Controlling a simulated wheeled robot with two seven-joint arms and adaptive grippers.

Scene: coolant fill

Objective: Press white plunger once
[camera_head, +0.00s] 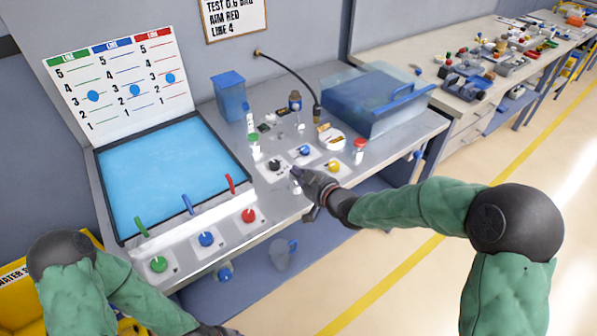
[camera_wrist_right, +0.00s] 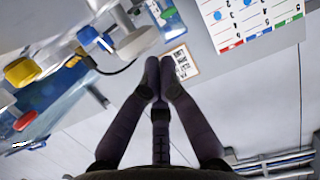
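A small pale upright piece (camera_head: 294,187) stands just below the fingertips in the head view. It may be the white plunger, but it is too small and partly covered to be sure. Whether the gripper touches it cannot be told. My left gripper (camera_head: 215,330) is barely in view at the bottom edge, and its fingers are hidden.
Blue (camera_head: 304,150) and yellow (camera_head: 333,166) knobs sit close to the right gripper. A blue tray (camera_head: 160,172) with coloured levers is at left, and a blue translucent box (camera_head: 372,103) is behind.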

